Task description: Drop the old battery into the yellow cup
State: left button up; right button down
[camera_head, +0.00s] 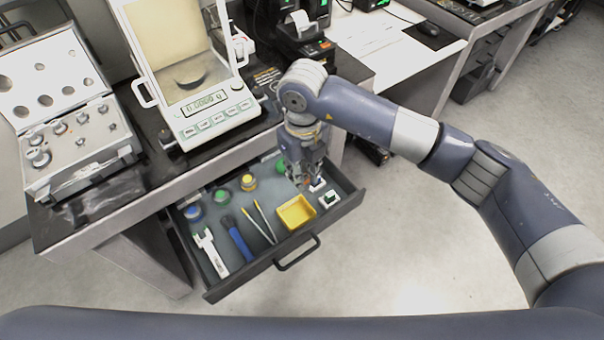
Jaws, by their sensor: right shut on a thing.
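The yellow cup (296,212) is a small square open container in the front right part of the pulled-out drawer. It looks empty. My right gripper (304,180) points down over the back right part of the drawer, a little behind the yellow cup. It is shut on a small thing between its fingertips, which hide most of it. I cannot make out whether that thing is the old battery. My left gripper is not in view.
Inside the drawer (263,268) are small white holders (329,199), round pots (249,182), a blue tool (236,239), two thin sticks (264,221) and a white caliper-like tool (211,252). A balance (212,112) and an open weight case (86,155) stand on the table above.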

jog(key=shift+a+f+b, duration=0.1)
jog(key=shift+f+b, duration=0.25)
jog(key=shift+f, duration=0.3)
jog(key=shift+f+b, duration=1.3)
jog(key=shift+f, duration=1.1)
jog(key=c, duration=1.3)
grip_release()
notch_tip(320, 180, up, 12)
jog(key=shift+r, duration=0.1)
